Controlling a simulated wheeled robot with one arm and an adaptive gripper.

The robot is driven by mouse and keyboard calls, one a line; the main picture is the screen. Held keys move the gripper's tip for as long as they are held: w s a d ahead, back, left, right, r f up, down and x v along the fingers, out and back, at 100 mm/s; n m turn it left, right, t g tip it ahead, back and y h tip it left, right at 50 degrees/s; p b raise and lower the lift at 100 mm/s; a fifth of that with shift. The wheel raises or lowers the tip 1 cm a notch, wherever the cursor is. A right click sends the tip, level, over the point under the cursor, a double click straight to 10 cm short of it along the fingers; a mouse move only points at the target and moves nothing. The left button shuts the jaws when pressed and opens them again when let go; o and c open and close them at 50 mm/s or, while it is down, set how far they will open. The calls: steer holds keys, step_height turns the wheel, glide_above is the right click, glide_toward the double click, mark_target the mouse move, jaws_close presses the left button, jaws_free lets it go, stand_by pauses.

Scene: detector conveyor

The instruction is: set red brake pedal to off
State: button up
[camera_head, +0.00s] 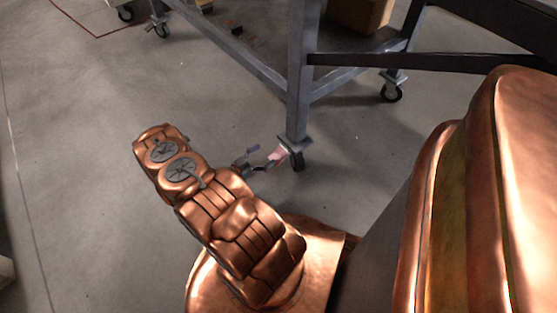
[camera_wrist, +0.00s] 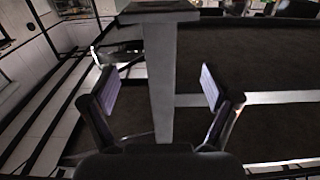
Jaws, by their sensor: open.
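The red brake pedal (camera_head: 278,153) shows as a small pinkish-red piece at the caster (camera_head: 297,160) under the near table leg (camera_head: 300,90) in the head view. My gripper (camera_head: 263,157) is just left of the pedal, low near the floor. I cannot tell whether it touches the pedal. In the wrist view the two fingers of my gripper (camera_wrist: 159,88) are spread apart, with a grey post (camera_wrist: 160,75) showing between them, beyond the fingers. I cannot make out the red pedal in the wrist view.
The grey steel frame (camera_head: 240,70) stands on casters, with another caster (camera_head: 390,92) at the right. A cardboard box (camera_head: 360,14) is at the top. Dark beams (camera_head: 440,60) cross at upper right. The floor (camera_head: 80,150) left of my arm is clear.

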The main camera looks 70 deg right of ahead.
steer(key=b, duration=0.3)
glide_toward(275, 159)
steer(key=x, duration=0.6)
steer(key=b+x, duration=0.1)
steer(key=x, duration=0.2)
steer(key=shift+s+d+f+b, duration=0.2)
steer(key=shift+d+f+b, duration=0.15)
steer(key=shift+f, duration=0.05)
steer(key=shift+b+x, duration=0.35)
steer(key=shift+x, duration=0.7)
steer(key=shift+r, duration=0.15)
steer(key=shift+c, duration=0.3)
jaws_close()
steer(key=shift+w, duration=0.1)
